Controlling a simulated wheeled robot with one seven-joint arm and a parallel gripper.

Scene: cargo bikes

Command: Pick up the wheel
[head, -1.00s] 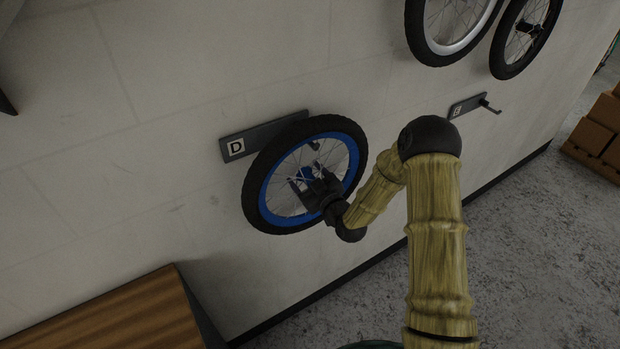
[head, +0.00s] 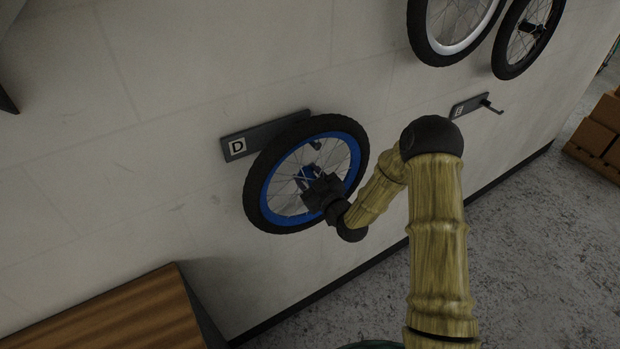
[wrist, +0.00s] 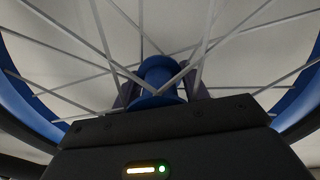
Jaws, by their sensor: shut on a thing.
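The wheel (head: 259,206) has a black tire, a blue rim and thin silver spokes. It hangs against the wall at the rack plate marked D. My gripper (head: 309,178) is at the wheel's middle, shut on its blue hub. In the wrist view the blue hub (wrist: 158,78) sits between my two dark fingers, with spokes crossing around it. The blue rim (wrist: 20,100) shows at both sides there. My gripper body hides the lower part of the hub in the wrist view.
The rack plate D (head: 262,136) is partly behind the wheel. Two more wheels (head: 452,60) hang at the upper right. An empty hook plate (head: 470,105) is below them. A wooden-topped bench (head: 120,318) stands at lower left, and brown boxes (head: 597,125) stand at far right.

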